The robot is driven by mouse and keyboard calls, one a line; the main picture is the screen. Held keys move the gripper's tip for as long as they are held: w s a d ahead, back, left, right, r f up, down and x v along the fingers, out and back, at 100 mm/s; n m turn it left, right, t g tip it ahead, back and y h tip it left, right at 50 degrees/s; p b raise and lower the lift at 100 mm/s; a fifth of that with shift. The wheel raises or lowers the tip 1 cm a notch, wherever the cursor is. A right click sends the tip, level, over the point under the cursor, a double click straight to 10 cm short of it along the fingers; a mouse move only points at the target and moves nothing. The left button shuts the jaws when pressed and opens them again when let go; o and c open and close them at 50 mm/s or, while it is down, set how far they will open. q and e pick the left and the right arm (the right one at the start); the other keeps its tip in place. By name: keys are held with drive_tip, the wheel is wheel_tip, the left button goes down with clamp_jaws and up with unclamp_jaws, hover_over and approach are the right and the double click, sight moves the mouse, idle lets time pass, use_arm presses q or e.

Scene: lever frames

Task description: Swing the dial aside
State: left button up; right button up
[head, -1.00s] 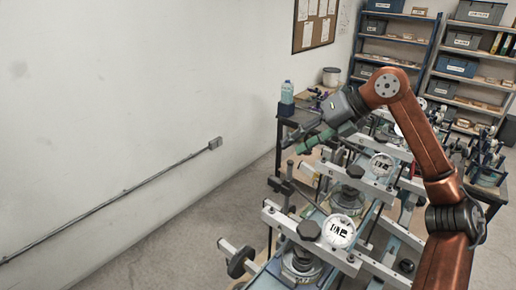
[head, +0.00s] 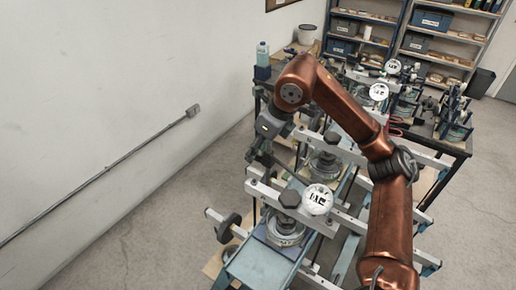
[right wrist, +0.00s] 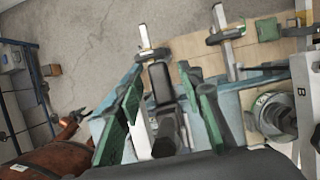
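Several white round dials stand on the row of lever frames in the head view: a near dial (head: 317,199) with black marks, a middle dial (head: 379,92) and a far dial (head: 392,66). My right gripper (head: 258,148) hangs at the left side of the frames, beyond the near dial and apart from it; its fingers are hard to make out there. In the right wrist view my right gripper (right wrist: 160,88) has its green fingers spread. A black block on a bar (right wrist: 160,82) shows between them; I cannot tell whether they touch it. My left gripper is not in view.
Black knobs (head: 290,198) and grey crossbars crowd the frames. A bottle (head: 262,54) stands at the bench's far left. A wall closes off the left; shelves (head: 430,45) stand behind.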

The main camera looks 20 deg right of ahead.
drive_tip(key=shift+f, duration=0.1)
clamp_jaws()
idle(0.4)
idle(0.3)
